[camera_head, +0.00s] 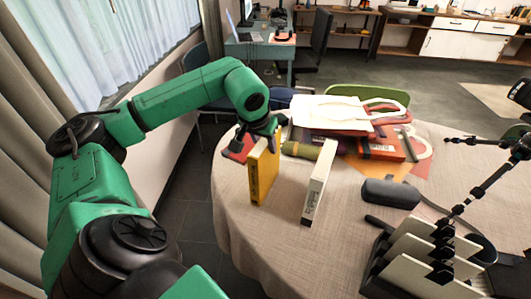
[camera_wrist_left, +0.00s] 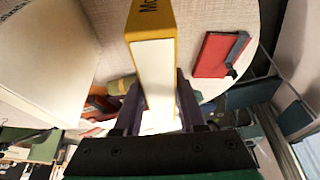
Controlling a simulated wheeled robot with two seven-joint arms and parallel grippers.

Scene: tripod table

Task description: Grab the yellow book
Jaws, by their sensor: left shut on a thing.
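The yellow book (camera_head: 262,176) stands upright on the left part of the round table (camera_head: 236,215). My left gripper (camera_head: 264,126) is at its top edge, shut on it from above. In the left wrist view, the yellow book (camera_wrist_left: 152,42) lies between the two dark fingers of the left gripper (camera_wrist_left: 158,85), with its white page edge facing the camera. I cannot tell whether the book's bottom touches the table. My right gripper is not in view.
A white book (camera_head: 317,183) stands upright just right of the yellow one. A red book (camera_head: 238,147), a green cylinder (camera_head: 301,150) and an orange box (camera_head: 381,149) lie behind. A grey case (camera_head: 391,193) and a black rack (camera_head: 445,235) are at right.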

